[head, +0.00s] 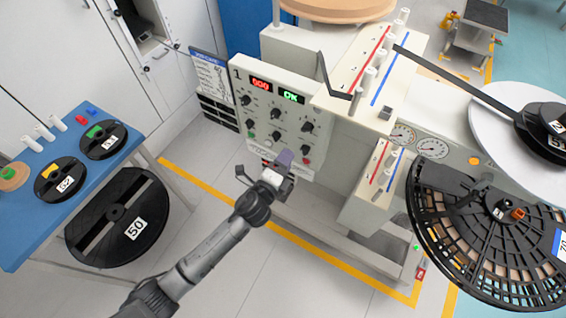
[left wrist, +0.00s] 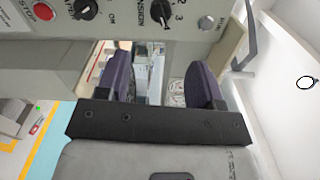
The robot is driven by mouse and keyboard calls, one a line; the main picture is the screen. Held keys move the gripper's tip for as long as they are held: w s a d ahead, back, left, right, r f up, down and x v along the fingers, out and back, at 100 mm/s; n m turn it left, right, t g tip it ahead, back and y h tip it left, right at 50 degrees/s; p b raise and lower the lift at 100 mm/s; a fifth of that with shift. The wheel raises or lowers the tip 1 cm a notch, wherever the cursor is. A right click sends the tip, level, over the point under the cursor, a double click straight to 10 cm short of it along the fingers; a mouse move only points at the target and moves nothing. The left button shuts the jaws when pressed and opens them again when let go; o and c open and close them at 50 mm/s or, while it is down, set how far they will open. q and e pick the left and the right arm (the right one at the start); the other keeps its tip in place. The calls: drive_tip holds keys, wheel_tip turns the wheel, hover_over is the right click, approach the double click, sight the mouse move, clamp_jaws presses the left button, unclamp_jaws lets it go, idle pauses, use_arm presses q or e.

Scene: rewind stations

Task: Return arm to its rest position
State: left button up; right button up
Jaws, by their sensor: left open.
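My left gripper (head: 278,168) is in the middle of the head view, at the end of my arm that comes in from the lower left. It is in front of the lower part of the rewind machine's control panel (head: 288,88). In the left wrist view its two purple-padded fingers (left wrist: 163,82) are apart with nothing between them. The panel's underside and knobs (left wrist: 155,12) show just beyond the fingers. I cannot tell whether the gripper touches the machine. My right gripper is not in view.
A blue table (head: 30,225) with reels stands at the left, and a large black reel (head: 118,215) leans below it. A large slotted reel (head: 490,235) is at the right. The floor (head: 225,270) with a yellow line is clear between table and machine.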

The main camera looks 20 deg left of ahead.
use_arm(q)
drive_tip(key=shift+s+a, duration=0.1)
drive_tip(key=shift+s, duration=0.4)
idle(0.3)
drive_tip(key=a+f+n+g+y, duration=0.25)
drive_tip(key=a+n+y, duration=0.25)
drive_tip(key=n, duration=0.5)
drive_tip(key=s+a+r+n+g, duration=0.2)
drive_tip(key=s+r+n+g, duration=0.25)
drive_tip(key=s+n, duration=0.35)
drive_tip(key=s+a+f+n+g+h, duration=0.1)
drive_tip(key=s+f+g, duration=0.35)
drive_tip(key=s, duration=0.85)
drive_tip(key=s+a+f+n+g, duration=0.1)
drive_tip(key=s+f+g, duration=0.3)
drive_tip(key=s, duration=1)
wheel_tip(320, 180, up, 31)
drive_tip(key=t+p, duration=0.1)
drive_tip(key=p, duration=3.1)
drive_tip(key=shift+w+f, duration=0.15)
drive_tip(key=shift+w, duration=0.15)
